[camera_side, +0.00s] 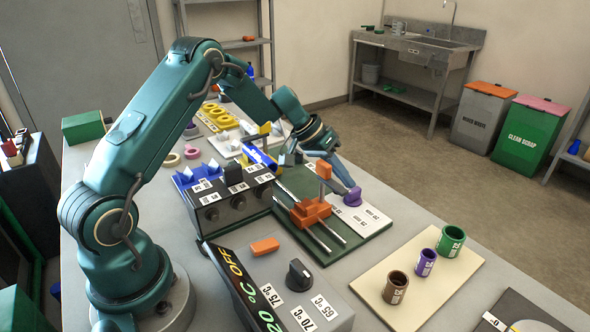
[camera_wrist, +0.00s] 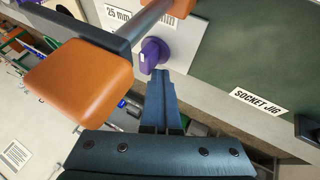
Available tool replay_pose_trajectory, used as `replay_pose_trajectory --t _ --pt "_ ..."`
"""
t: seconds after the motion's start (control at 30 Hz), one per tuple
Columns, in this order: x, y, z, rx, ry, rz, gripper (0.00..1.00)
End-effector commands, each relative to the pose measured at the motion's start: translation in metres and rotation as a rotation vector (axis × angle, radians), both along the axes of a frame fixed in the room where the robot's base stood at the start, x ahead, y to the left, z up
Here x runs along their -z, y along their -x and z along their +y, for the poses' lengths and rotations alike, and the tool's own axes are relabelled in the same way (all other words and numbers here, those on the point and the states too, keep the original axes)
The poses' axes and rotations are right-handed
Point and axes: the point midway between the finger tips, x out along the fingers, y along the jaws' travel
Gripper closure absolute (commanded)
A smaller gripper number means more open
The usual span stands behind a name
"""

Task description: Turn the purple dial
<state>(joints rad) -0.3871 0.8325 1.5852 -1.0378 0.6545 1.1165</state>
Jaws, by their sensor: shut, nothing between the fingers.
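The purple dial (camera_side: 352,198) sits on the white labelled strip along the right edge of the dark green jig board. In the wrist view the purple dial (camera_wrist: 151,55) shows a raised grip bar and lies just beyond my fingertips. My gripper (camera_side: 351,186) reaches down to it from the upper left, with its slim blue-grey fingers together. In the wrist view my gripper (camera_wrist: 158,74) is shut, with nothing between the fingers. The tips are at the dial's near edge; I cannot tell whether they touch it.
An orange clamp (camera_side: 310,212) with an upright post stands on rails left of the dial. Its orange block (camera_wrist: 85,80) is close to my fingers in the wrist view. A pale board (camera_side: 425,305) with brown, purple and green sockets lies front right.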

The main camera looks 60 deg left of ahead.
Motion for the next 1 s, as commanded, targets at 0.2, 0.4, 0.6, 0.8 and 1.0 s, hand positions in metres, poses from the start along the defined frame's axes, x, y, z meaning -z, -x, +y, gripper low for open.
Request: replay_pose_trajectory --t 0.2,0.4,0.6,0.8,1.0 --pt "0.001 -0.005 -0.007 0.018 0.01 0.005 1.0" --pt "0.0 -0.006 -0.008 0.018 0.014 0.004 1.0" --pt "0.0 -0.006 -0.002 0.013 0.013 0.002 1.0" --pt "0.001 -0.007 0.027 0.005 0.006 0.001 1.0" --pt "-0.022 0.004 0.054 0.004 -0.001 -0.001 1.0"
